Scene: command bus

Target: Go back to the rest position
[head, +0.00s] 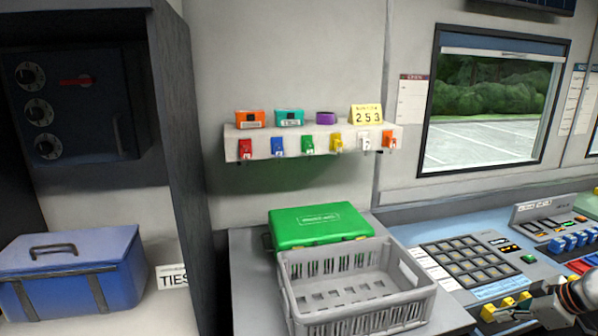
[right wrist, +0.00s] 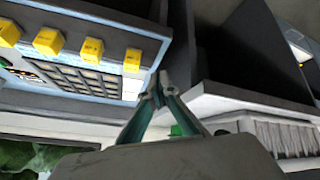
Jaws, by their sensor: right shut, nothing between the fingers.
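My right gripper (head: 520,312) shows at the lower right of the head view, just in front of the control console (head: 480,285). In the right wrist view its two fingers (right wrist: 158,92) meet at the tips, shut with nothing between them. Several yellow console knobs (right wrist: 92,48) show at the left of that view, apart from the fingertips. My left gripper is not in the head view.
A grey crate (head: 365,308) stands on the counter, with a green case (head: 318,225) behind it. A wall shelf (head: 290,145) carries small boxes and coloured tags. A blue toolbox (head: 70,275) is at the left. A window (head: 490,100) is above the console.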

